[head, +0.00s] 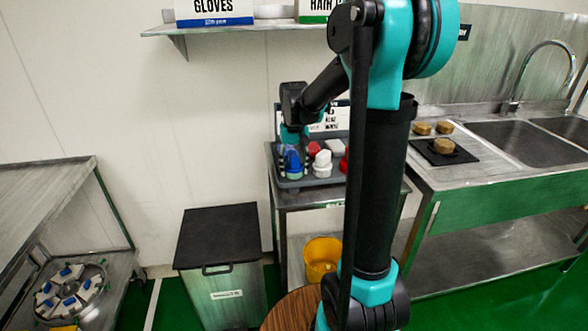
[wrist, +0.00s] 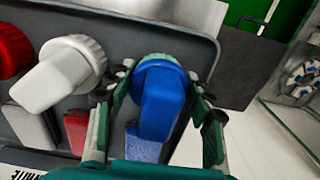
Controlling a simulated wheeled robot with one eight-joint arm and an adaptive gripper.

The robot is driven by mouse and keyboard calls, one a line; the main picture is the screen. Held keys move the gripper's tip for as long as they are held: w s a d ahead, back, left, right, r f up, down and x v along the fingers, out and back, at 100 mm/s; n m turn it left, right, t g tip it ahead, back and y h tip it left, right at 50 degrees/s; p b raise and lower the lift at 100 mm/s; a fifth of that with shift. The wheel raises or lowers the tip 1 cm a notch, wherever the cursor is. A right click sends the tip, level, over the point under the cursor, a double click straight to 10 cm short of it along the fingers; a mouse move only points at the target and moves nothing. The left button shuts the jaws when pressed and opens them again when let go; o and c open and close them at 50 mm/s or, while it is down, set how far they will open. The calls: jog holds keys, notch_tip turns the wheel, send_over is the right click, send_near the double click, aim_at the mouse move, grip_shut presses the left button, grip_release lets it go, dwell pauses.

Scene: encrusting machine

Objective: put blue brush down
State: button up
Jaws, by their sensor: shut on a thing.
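The blue brush (wrist: 160,105) stands between the two fingers of my gripper (wrist: 160,82), which is shut on it, in the wrist view. I cannot tell whether the brush touches the tray floor. The tray rim also shows in the wrist view (wrist: 195,42).
A white brush (wrist: 72,72) and a red brush (wrist: 12,50) stand left of the blue one in the wrist view. The tray rests on a metal table (head: 318,198). A black-lidded bin (head: 218,235) stands left of it. A sink counter (head: 500,190) is at right.

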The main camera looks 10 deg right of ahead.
jog(key=shift+f, duration=0.2)
jog(key=shift+f, duration=0.15)
jog(key=o, duration=1.3)
notch_tip(320, 180, up, 12)
jog(key=shift+f, duration=0.1)
jog(key=s+d+f+t, duration=0.1)
jog(key=s+f, duration=0.5)
jog(key=s, duration=0.1)
jog(key=s+d+f+t, duration=0.1)
jog(key=s+f, duration=0.6)
jog(key=s+d+f+t, duration=0.2)
jog(key=s+f, duration=0.5)
jog(key=shift+s+f, duration=0.2)
jog(key=shift+f, duration=0.05)
